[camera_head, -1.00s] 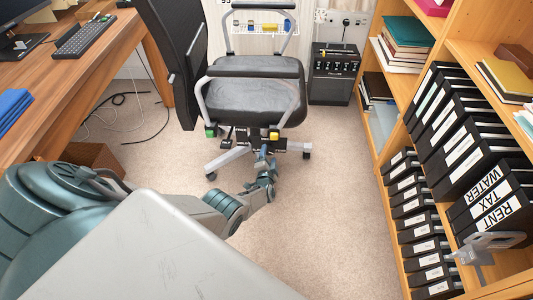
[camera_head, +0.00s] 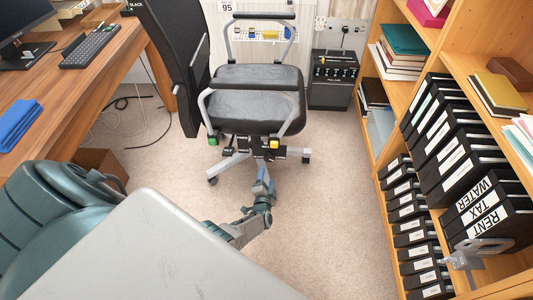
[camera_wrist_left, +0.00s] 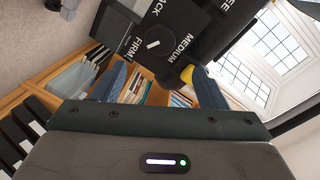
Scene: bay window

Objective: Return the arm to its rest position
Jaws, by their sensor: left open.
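My left gripper (camera_head: 264,178) is low over the carpet, just below the front of the office chair's seat. Its fingers are open, and no held object is visible. In the left wrist view the two blue fingers of my gripper (camera_wrist_left: 160,84) stand apart, pointing towards the chair's dark underside mechanism (camera_wrist_left: 178,30), which carries labels such as MEDIUM and FIRM. A yellow knob (camera_wrist_left: 187,74) is near the right finger. In the head view the yellow knob (camera_head: 274,143) is on the right under the seat and the green knob (camera_head: 212,139) on the left. The right gripper is not visible.
The black office chair (camera_head: 255,104) stands ahead. A wooden desk (camera_head: 95,88) is on the left, with cables (camera_head: 128,103) on the floor beside it. A bookshelf (camera_head: 380,150) with binders lines the right. Carpet (camera_head: 325,210) between chair and shelf is clear.

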